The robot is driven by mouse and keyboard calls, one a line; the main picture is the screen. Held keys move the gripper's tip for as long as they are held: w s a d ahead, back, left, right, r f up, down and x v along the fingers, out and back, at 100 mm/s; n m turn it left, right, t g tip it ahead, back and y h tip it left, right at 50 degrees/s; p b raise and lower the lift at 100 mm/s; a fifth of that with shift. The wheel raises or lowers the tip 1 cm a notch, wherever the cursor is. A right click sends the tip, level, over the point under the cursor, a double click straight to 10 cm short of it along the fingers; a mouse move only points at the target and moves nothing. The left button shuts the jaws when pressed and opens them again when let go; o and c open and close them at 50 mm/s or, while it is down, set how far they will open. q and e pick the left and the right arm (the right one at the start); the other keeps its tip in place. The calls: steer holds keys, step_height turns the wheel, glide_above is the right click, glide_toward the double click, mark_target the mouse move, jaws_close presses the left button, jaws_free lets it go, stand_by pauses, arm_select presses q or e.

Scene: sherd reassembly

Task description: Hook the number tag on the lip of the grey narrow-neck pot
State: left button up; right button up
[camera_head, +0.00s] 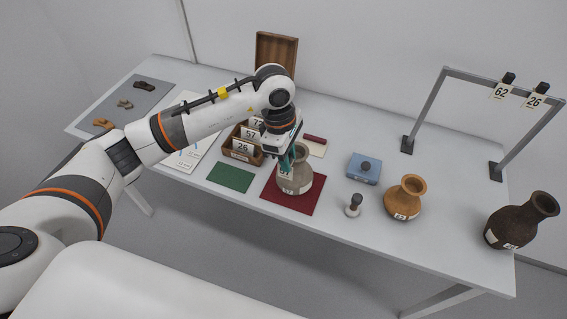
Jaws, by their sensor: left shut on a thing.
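The grey narrow-neck pot (296,180) stands upright on a dark red mat (312,202) near the middle of the table. My left gripper (287,163) points down at the left side of its neck, shut on a small pale number tag (285,172). The tag is in front of the pot's neck and shoulder. Its number is too small to read surely. The gripper hides part of the lip, so I cannot tell whether the tag's hook touches it. My right gripper is out of view.
A wooden box (243,152) with number cards and a green mat (231,177) lie left of the pot. To the right are a blue box (364,169), a small stamp (353,205), an orange pot (404,198), a dark tilted pot (522,221) and a grey rack (500,82) with two tags.

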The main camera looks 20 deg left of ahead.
arm_select(q)
steer(key=shift+w+d, duration=0.1)
steer(key=shift+w, duration=1.35)
steer(key=shift+w+f, duration=0.2)
steer(key=shift+f+b, duration=0.8)
steer(key=shift+b, duration=0.25)
steer(key=o, duration=1)
steer(key=shift+o, duration=0.2)
steer(key=shift+r, duration=0.1)
